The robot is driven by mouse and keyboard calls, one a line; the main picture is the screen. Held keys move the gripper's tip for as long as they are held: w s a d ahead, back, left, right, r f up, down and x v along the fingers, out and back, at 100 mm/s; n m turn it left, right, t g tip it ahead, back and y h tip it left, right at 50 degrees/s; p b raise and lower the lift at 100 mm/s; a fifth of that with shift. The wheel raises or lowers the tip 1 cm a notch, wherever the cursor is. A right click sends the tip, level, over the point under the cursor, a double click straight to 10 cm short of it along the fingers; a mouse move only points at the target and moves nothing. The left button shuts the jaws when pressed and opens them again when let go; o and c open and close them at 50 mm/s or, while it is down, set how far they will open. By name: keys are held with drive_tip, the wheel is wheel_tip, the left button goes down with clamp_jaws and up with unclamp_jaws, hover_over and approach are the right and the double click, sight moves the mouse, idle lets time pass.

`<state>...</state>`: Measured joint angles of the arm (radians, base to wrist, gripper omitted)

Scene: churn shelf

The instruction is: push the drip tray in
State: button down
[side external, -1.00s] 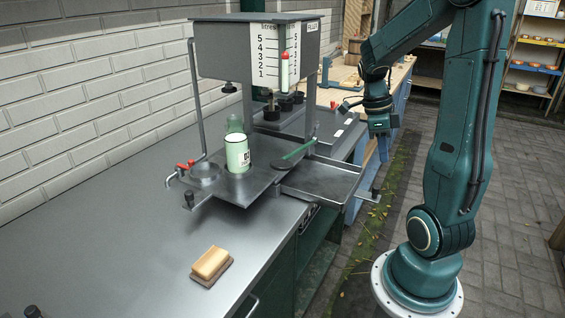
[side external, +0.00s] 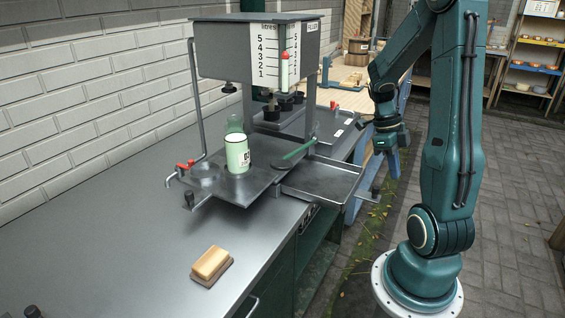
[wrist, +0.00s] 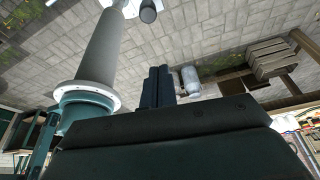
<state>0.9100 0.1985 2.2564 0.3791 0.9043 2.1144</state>
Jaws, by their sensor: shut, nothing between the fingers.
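The drip tray (side external: 318,181) is a shallow grey metal tray in the side external view. It sticks out to the right from under the machine, past the edge of the counter. A short dark handle (side external: 371,195) is at its right end. My gripper (side external: 395,176) points down, shut and empty, just above and to the right of the handle, apart from it as far as I can tell. In the wrist view, the shut fingers (wrist: 157,87) stand close together; the tray does not show there.
A pale green cup (side external: 237,153) stands on the machine's plate (side external: 230,190) beside a green lever (side external: 298,151). A tan sponge (side external: 210,262) lies on the counter (side external: 150,250) in front.

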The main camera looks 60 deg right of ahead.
wheel_tip(320, 180, down, 6)
drive_tip(key=w, duration=0.1)
drive_tip(key=shift+w+d, duration=0.15)
drive_tip(key=shift+w, duration=0.25)
drive_tip(key=shift+f, duration=0.1)
idle(0.4)
drive_tip(key=shift+w, duration=0.25)
hover_over(338, 188)
drive_tip(key=w, duration=0.2)
drive_tip(key=shift+w+d, duration=0.1)
drive_tip(key=shift+d, duration=0.05)
idle(0.4)
